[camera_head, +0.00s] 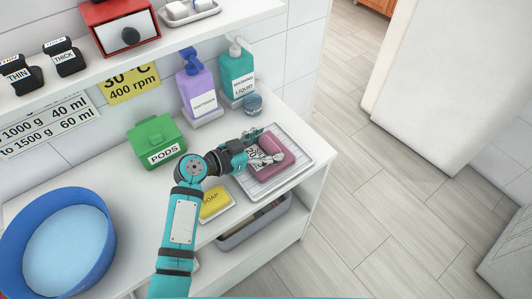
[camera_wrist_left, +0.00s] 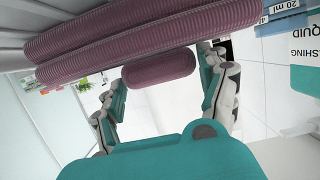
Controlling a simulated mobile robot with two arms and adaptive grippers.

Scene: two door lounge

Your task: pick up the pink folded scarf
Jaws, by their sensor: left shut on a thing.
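The pink folded scarf (camera_head: 281,150) is at the right end of the white counter, over the ribbed white tray (camera_head: 293,178). My left gripper (camera_head: 262,155) is at the scarf's left side and is shut on it. In the left wrist view the scarf (camera_wrist_left: 160,70) shows as a ribbed pink roll between the fingers of my left gripper (camera_wrist_left: 160,85), with more pink folds above it. I cannot tell for sure whether the scarf touches the tray. My right gripper is not in view.
A yellow soap (camera_head: 215,202) lies left of the tray. A green pods box (camera_head: 157,141), a purple bottle (camera_head: 197,90) and a teal bottle (camera_head: 237,75) stand behind. A blue basin (camera_head: 57,245) is at the left. A grey bin (camera_head: 255,222) sits below. Floor at the right is clear.

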